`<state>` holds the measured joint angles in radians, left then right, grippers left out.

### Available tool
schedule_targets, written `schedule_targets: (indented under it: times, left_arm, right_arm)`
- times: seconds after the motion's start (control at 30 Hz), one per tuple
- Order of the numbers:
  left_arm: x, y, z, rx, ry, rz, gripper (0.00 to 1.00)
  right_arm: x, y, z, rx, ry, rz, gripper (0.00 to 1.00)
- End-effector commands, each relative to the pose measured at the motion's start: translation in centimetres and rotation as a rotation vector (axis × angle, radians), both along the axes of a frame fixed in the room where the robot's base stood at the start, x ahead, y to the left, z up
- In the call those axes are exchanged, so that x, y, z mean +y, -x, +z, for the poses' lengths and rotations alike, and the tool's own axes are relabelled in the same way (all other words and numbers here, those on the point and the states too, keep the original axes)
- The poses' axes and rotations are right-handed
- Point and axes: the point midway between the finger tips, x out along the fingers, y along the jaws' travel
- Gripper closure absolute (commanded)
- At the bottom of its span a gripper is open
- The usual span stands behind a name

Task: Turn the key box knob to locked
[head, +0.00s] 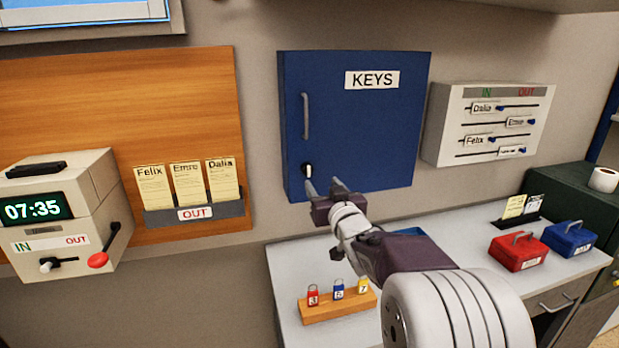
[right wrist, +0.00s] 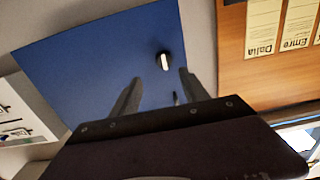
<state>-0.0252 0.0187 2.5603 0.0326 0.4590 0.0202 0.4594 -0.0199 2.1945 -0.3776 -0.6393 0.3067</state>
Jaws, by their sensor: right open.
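The blue key box (head: 355,130) hangs on the wall, its door closed, with a KEYS label and a grey vertical handle at its left. Its knob (head: 308,170) is low on the door's left side, black with a white bar that stands close to upright. My right gripper (head: 326,186) is open and empty just right of and below the knob. In the right wrist view the knob (right wrist: 164,61) shows beyond the fingertips, between them but nearer one finger, and apart from both. That view also shows the box door (right wrist: 95,60) upside down. My left gripper is not in view.
A desk (head: 290,275) below holds a wooden block with several small padlocks (head: 338,302), a red box (head: 518,252) and a blue box (head: 569,239). A time clock (head: 62,215) and card rack (head: 195,213) are left. A white IN/OUT board (head: 490,125) hangs right.

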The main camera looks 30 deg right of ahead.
Motion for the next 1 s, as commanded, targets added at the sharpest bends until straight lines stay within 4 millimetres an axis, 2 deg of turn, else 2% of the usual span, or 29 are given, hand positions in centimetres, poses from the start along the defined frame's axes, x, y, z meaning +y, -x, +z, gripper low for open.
schedule_targets:
  times: [0.13, 0.3, 0.5, 0.63, 0.83, 0.87, 1.0]
  left_arm:
    - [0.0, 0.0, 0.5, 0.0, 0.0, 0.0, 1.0]
    - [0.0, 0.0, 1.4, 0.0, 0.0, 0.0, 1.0]
    - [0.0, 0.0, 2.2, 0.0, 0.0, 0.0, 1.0]
    - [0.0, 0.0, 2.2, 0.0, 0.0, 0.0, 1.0]
    - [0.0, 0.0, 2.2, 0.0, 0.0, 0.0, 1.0]
    - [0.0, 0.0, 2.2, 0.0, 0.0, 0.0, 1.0]
    - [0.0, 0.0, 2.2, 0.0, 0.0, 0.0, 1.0]
  right_arm:
    - [-0.3, -1.4, 0.2, 0.001, -0.002, 0.002, 0.47]
    - [-1.1, -5.0, 0.2, 0.003, -0.002, 0.003, 0.47]
    - [-1.8, -8.1, 0.2, 0.002, 0.0, 0.002, 0.47]
    - [-2.0, -8.8, 0.1, 0.002, 0.0, 0.002, 0.47]
    - [-2.0, -8.9, 0.0, 0.001, 0.0, 0.002, 0.47]
    - [-2.0, -8.9, 0.0, 0.001, 0.0, 0.002, 0.5]
    - [-2.0, -8.8, 0.0, 0.001, 0.0, 0.002, 0.89]
